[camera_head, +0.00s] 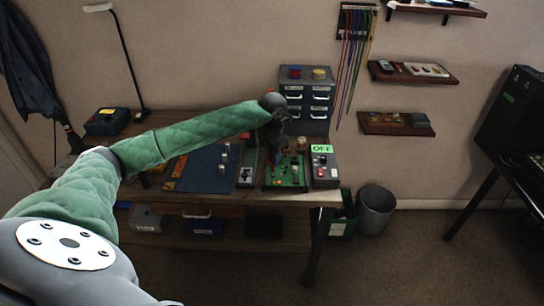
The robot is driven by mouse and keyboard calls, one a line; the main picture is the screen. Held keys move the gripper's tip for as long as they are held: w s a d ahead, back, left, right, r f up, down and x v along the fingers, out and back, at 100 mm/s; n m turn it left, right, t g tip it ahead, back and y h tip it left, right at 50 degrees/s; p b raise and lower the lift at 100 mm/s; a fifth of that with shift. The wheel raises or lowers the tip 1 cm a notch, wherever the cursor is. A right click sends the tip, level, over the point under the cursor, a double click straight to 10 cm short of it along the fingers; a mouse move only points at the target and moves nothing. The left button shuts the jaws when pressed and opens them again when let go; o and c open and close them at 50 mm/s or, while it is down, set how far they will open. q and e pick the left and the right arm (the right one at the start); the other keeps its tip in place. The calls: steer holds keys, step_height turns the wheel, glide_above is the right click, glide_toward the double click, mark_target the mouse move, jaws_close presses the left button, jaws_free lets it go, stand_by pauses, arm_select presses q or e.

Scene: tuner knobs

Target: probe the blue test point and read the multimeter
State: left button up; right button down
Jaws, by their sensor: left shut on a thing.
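My left gripper (273,155) points down over the green circuit board (285,181) at the front of the workbench. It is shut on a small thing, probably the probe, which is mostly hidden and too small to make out. I cannot tell whether its tip touches the board. The blue test point cannot be told apart at this size. Right of the board stands a grey box (325,172) with a lit green display (322,149) reading "OFF". A slim grey device (246,172), possibly the multimeter, lies left of the board. My right gripper is not in view.
A dark blue mat (203,172) with small parts covers the bench's middle. A grey drawer cabinet (307,98) stands behind the board. A desk lamp (127,55) and blue box (106,121) are at the back left. A bin (376,210) stands right of the bench.

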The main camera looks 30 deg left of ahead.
arm_select(q)
steer(key=shift+r+p, duration=0.75)
steer(key=shift+r, duration=1.75)
